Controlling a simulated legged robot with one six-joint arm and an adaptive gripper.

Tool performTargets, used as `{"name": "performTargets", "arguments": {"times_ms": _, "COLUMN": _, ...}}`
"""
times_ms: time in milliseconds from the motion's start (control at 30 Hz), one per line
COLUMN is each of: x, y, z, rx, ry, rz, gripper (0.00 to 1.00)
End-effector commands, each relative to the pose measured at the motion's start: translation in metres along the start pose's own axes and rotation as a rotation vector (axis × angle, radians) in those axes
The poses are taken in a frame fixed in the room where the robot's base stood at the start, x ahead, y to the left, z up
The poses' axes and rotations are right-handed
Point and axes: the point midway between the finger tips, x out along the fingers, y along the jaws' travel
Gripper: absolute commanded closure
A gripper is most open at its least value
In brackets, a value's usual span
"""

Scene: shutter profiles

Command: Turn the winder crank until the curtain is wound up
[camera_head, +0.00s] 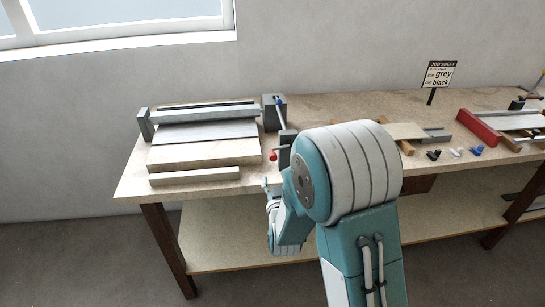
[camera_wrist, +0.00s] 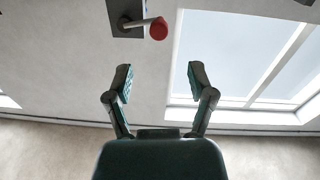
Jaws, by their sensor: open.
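The winder crank shows its red knob (camera_head: 273,156) at the right end of the winder, near the bench front. In the wrist view the red knob (camera_wrist: 158,29) sits on a pale handle from a dark block (camera_wrist: 124,14). A grey-green roller bar (camera_head: 208,115) lies across the winder. A flat grey sheet (camera_head: 205,133), seemingly the curtain, lies in front of it on a wooden board. My gripper (camera_wrist: 158,72) is open and empty, its fingertips apart from the knob, which appears beyond them. In the head view my arm hides part of the crank area.
The wooden workbench (camera_head: 130,180) has a lower shelf (camera_head: 440,222). A pale wooden strip (camera_head: 195,176) lies along its front left. A job sheet sign (camera_head: 440,75), a red block (camera_head: 478,126) and several small clips stand at the right. A window (camera_head: 120,20) is behind.

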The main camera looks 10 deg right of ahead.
Motion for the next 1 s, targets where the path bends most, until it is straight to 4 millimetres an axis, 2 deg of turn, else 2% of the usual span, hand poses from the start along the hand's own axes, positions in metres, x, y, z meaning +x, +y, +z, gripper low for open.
{"name": "performTargets", "arguments": {"times_ms": 133, "x": 0.004, "y": 0.000, "z": 0.000, "rx": 0.048, "ry": 0.002, "rz": 0.001, "gripper": 0.29}}
{"name": "performTargets", "arguments": {"times_ms": 233, "x": 0.015, "y": 0.000, "z": 0.001, "rx": 0.048, "ry": 0.001, "rz": 0.002, "gripper": 0.29}}
{"name": "performTargets", "arguments": {"times_ms": 700, "x": 0.095, "y": 0.000, "z": 0.000, "rx": 0.045, "ry": 0.002, "rz": 0.001, "gripper": 0.29}}
{"name": "performTargets", "arguments": {"times_ms": 833, "x": 0.105, "y": 0.000, "z": 0.000, "rx": 0.044, "ry": 0.002, "rz": 0.001, "gripper": 0.29}}
{"name": "performTargets", "arguments": {"times_ms": 1000, "x": 0.108, "y": 0.000, "z": 0.000, "rx": 0.044, "ry": 0.001, "rz": 0.001, "gripper": 0.29}}
